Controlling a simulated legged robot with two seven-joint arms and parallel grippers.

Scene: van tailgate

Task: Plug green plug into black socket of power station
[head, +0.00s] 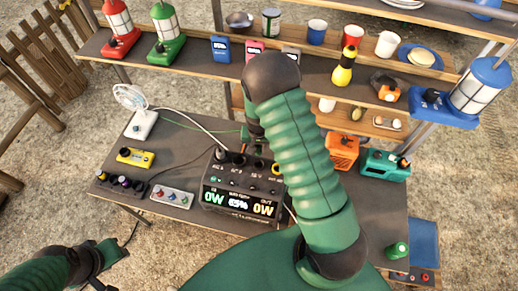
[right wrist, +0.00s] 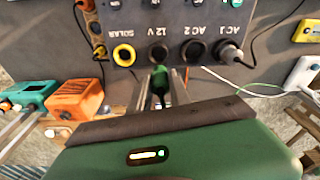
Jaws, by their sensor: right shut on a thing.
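The power station (head: 238,203) stands on the grey table with its lit display facing me. In the right wrist view its socket face (right wrist: 180,20) appears upside down, with a yellow-ringed solar socket (right wrist: 124,55), a black 12 V socket (right wrist: 158,54) and a dark AC 2 socket (right wrist: 193,52). My right gripper (right wrist: 160,95) is shut on the green plug (right wrist: 160,80). The plug lies just in front of the 12 V socket, roughly in line with it; I cannot tell whether they touch. In the head view my right arm partly hides this. My left gripper (head: 100,284) is at the lower left, partly cut off.
A black plug (right wrist: 229,51) sits in the AC 1 socket. A white fan (head: 142,118), a yellow box (head: 137,157) and a power strip (head: 120,183) are left of the station. An orange box (head: 342,150) and a teal box (head: 385,164) are right. A crowded shelf runs behind.

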